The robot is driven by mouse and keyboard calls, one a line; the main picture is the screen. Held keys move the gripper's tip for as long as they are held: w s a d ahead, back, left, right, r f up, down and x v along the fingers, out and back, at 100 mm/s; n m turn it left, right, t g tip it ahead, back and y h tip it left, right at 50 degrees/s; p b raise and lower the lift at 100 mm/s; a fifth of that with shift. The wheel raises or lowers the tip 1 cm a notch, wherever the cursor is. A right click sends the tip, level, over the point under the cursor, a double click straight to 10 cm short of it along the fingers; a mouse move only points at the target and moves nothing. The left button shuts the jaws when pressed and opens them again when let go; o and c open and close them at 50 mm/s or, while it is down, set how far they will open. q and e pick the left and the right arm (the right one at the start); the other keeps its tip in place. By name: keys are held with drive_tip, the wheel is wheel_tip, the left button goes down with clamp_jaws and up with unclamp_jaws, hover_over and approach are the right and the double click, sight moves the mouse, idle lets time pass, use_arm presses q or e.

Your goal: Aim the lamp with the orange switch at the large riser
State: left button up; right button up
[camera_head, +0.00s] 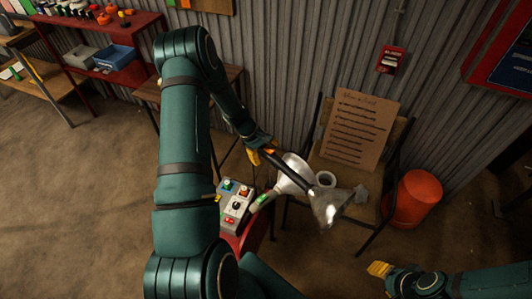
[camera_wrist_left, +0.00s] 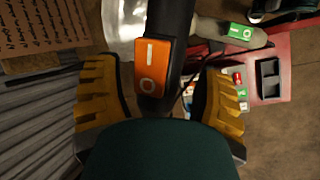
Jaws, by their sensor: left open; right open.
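The lamp with the orange switch has a dark handle and a silver flared head (camera_head: 330,208), which points toward the lower right in the head view. Its orange switch (camera_wrist_left: 152,68) shows in the left wrist view. My left gripper (camera_head: 262,152) is open, with its yellow fingers apart on either side of the dark handle; I cannot tell whether they touch it. A second lamp (camera_head: 292,174) with a green switch (camera_wrist_left: 241,33) lies beside it. My right gripper (camera_head: 380,269) is open at the lower right, away from the lamps. I cannot pick out the large riser.
A control box (camera_head: 235,203) with coloured buttons sits on a red stand below the lamps. A chair holds a cardboard sign (camera_head: 358,130) and a roll of tape (camera_head: 326,179). An orange bucket (camera_head: 415,198) stands right of the chair. The floor at left is clear.

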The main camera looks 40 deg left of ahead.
use_arm(q)
drive_tip(key=shift+d+f, duration=0.1)
drive_tip(key=shift+f, duration=0.05)
clamp_jaws()
use_arm(e)
drive_tip(key=shift+f, duration=0.15)
use_arm(q)
drive_tip(key=shift+s+f+n+t+b, duration=0.1)
drive_tip(key=shift+s+n+t+b, duration=0.2)
drive_tip(key=shift+n+b, duration=0.5)
drive_tip(key=shift+s+d+n+t+y+b, duration=0.15)
drive_tip(key=shift+s+n+t+y+b, duration=0.25)
drive_tip(key=shift+n+b, duration=0.8)
drive_tip(key=shift+s+d+n+t+y+b, duration=0.15)
drive_tip(key=shift+s+n+y+b, duration=0.2)
drive_tip(key=shift+n+y+b, duration=0.75)
drive_tip(key=shift+s+d+n+t+b, duration=0.1)
drive_tip(key=shift+s+n+t+b, duration=0.2)
drive_tip(key=shift+n+b, duration=0.95)
use_arm(e)
wheel_tip(320, 180, down, 9)
drive_tip(key=s, duration=0.2)
drive_tip(key=shift+a+f+g+b, duration=0.2)
drive_tip(key=shift+a+g+b, duration=0.05)
drive_tip(key=shift+g+b, duration=0.2)
use_arm(q)
drive_tip(key=shift+m, duration=0.45)
use_arm(e)
drive_tip(key=shift+s, duration=0.1)
